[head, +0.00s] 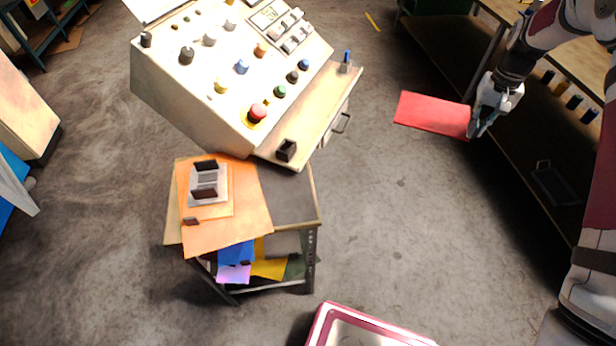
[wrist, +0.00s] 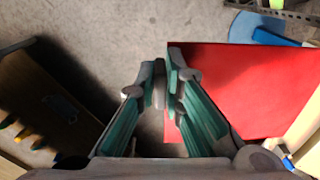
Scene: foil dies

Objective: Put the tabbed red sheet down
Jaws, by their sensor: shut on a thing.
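The red sheet (head: 432,114) is a flat rectangle held up in the air at the right of the head view, over the floor. My gripper (head: 476,126) is shut on its right edge. In the wrist view the red sheet (wrist: 262,88) spreads to the right of my gripper (wrist: 166,88), whose fingertips pinch its near edge. The fingers hide the gripped part, and I cannot make out the tab.
A control console (head: 190,80) with knobs stands at upper left. Below it a small stand carries an orange sheet (head: 248,190) and a dark bare top (head: 285,195), with coloured sheets underneath. A pink-rimmed tray (head: 322,322) is at the bottom. A workbench (head: 545,165) stands right.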

